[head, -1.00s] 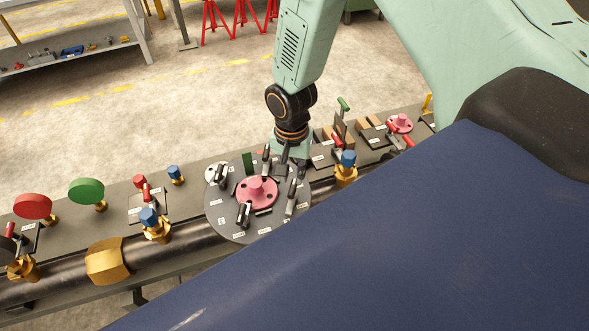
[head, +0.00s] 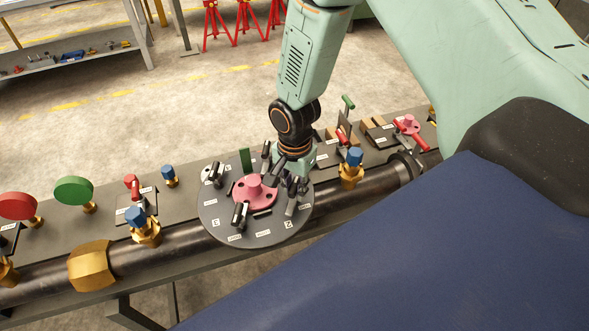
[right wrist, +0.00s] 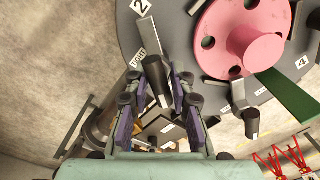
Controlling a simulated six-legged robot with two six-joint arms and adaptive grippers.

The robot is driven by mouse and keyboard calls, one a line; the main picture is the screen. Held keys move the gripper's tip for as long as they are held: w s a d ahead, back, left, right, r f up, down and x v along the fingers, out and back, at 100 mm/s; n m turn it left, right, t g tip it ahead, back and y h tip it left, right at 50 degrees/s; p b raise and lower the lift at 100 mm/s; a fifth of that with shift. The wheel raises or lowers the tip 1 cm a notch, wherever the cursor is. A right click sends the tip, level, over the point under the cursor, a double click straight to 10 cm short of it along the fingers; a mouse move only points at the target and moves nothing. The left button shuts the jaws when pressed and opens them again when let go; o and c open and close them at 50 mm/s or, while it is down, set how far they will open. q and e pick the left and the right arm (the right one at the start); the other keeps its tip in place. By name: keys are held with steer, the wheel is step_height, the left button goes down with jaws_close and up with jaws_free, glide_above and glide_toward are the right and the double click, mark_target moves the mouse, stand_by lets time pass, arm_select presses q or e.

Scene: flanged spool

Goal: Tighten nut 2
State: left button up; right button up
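The round grey plate (head: 217,228) carries a pink flanged hub (head: 254,189) and several levers with black handles around it. In the right wrist view, the lever by label 2 (right wrist: 140,7) has a grey arm and a black handle (right wrist: 157,78); a label reading TIGHT (right wrist: 136,58) is beside it. My right gripper (right wrist: 158,80) is open, its fingers on either side of this handle with gaps showing. In the head view my right gripper (head: 296,183) is at the plate's right rim. The nut under the lever cannot be made out. My left gripper is out of view.
A dark pipe (head: 195,251) with a brass nut (head: 92,266) runs along the bench. Blue-capped brass valves (head: 351,168) stand either side of the plate. A green upright tab (head: 246,160) stands behind the hub. A green round knob (head: 74,190) is at left.

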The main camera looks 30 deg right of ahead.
mark_target(294, 185)
steer(key=shift+s+m+b, duration=0.2)
steer(key=shift+m+b, duration=0.1)
steer(key=shift+m, duration=0.9)
steer(key=m, duration=0.1)
steer(key=m+b, duration=0.1)
steer(key=m, duration=0.1)
steer(key=shift+w+a, duration=0.15)
steer(key=shift+a, duration=0.05)
steer(key=m+b, duration=0.1)
steer(key=m, duration=0.2)
steer(key=shift+d, duration=0.2)
steer(key=shift+r+m+p, duration=0.2)
steer(key=shift+m+p, duration=0.2)
steer(key=shift+m, duration=0.4)
steer(key=m+p, duration=0.1)
steer(key=m, duration=0.2)
steer(key=shift+a, duration=0.1)
steer(key=m+p, duration=0.2)
steer(key=m, duration=0.1)
steer(key=shift+m, duration=0.3)
steer(key=n+p, duration=0.1)
steer(key=n, duration=0.1)
steer(key=shift+n, duration=0.4)
step_height(294, 185, up, 5)
steer(key=p, duration=0.5)
steer(key=shift+f, duration=0.1)
steer(key=shift+r+p, duration=0.3)
steer(key=shift+p, duration=0.05)
steer(key=shift+r, duration=0.75)
